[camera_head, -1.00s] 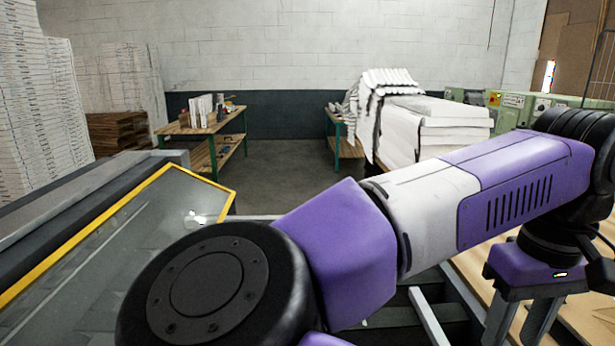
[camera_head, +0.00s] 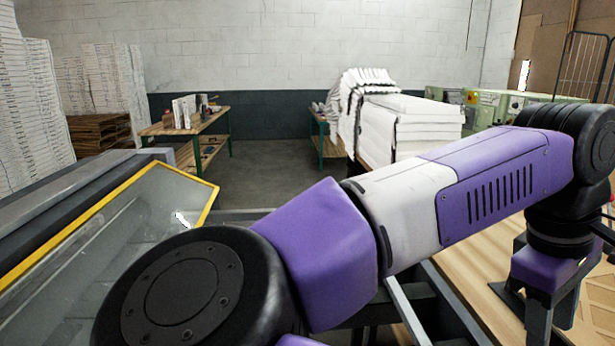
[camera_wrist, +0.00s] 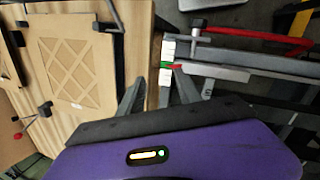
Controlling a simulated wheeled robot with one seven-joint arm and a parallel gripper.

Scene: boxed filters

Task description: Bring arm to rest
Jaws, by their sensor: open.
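My arm stretches across the head view from lower left to right, in purple, white and black. My gripper (camera_head: 560,312) hangs from its end at the right edge, pointing down over a light wooden surface (camera_head: 480,265). In the wrist view, the two dark fingers of my gripper (camera_wrist: 160,92) stand apart with nothing between them. The wooden surface (camera_wrist: 140,50) and a flat tan panel with a lattice pattern (camera_wrist: 75,70) lie to the left of the fingers.
A machine with a yellow-edged clear cover (camera_head: 120,225) stands at the left. Wooden benches (camera_head: 190,125) and a stack of white filters (camera_head: 405,130) stand farther back, with bare floor between them. A red bar (camera_wrist: 255,38) crosses the wrist view's upper right.

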